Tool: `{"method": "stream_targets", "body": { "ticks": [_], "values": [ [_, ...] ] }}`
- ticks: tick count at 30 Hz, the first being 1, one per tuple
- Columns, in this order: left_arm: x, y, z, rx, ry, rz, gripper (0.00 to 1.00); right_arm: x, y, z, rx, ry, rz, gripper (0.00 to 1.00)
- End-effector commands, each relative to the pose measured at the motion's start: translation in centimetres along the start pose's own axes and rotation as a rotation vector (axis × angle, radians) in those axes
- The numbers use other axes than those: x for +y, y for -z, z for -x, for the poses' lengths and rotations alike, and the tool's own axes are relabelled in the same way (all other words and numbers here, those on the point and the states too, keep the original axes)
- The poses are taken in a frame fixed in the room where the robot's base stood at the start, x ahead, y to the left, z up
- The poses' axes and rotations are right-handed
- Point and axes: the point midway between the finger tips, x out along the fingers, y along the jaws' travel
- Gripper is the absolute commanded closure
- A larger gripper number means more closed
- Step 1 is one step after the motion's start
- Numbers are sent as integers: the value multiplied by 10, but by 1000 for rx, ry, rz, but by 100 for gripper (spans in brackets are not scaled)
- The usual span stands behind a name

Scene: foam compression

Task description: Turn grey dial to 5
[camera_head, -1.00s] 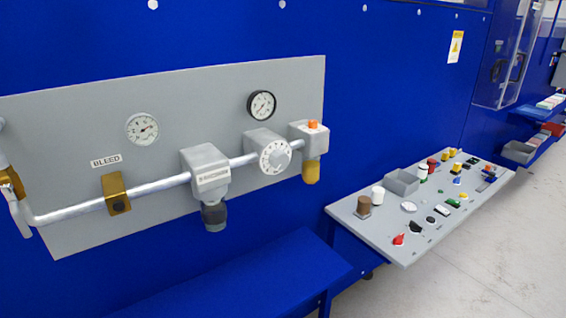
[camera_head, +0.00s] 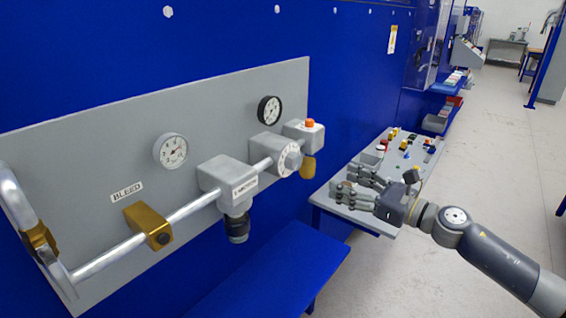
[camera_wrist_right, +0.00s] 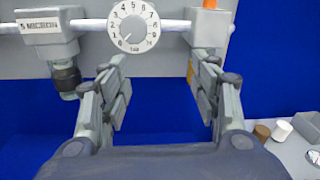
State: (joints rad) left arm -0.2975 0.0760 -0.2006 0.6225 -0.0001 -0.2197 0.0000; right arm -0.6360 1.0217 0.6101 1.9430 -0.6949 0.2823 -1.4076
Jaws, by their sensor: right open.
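The grey dial (camera_head: 290,160) is a round face on a grey block on the pipe panel. In the right wrist view the dial (camera_wrist_right: 133,26) shows numbers around its rim, and a small mark at its lower left lies near 0. My right gripper (camera_head: 345,183) is open and empty, to the right of the dial and in front of the control desk. In the wrist view its fingers (camera_wrist_right: 162,68) are spread below the dial, apart from it. My left gripper is not in view.
The panel carries a silver pipe (camera_head: 110,255), a brass clamp (camera_head: 149,226), a grey regulator (camera_head: 226,180), two gauges and an orange-topped valve block (camera_head: 304,132). A blue ledge (camera_head: 270,275) juts out below. The control desk (camera_head: 378,222) stands at the right. Open floor lies farther right.

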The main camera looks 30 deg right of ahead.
Motion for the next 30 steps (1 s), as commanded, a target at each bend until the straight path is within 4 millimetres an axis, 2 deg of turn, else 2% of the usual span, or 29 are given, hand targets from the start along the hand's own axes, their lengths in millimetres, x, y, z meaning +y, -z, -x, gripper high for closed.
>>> {"method": "stream_targets", "body": {
  "ticks": [1, 3, 6, 16, 30],
  "values": [
    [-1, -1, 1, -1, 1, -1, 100, 14, -15, -4, -7, -40, 71, 43],
    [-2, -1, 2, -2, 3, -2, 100, 25, -26, -7, -16, -72, 134, 43],
    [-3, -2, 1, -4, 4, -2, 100, 32, -32, -11, -23, -90, 170, 43],
    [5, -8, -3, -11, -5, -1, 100, 35, -34, -46, -28, -89, 167, 43],
    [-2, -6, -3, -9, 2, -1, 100, 37, -35, -86, -27, -86, 164, 43]
  ]
}}
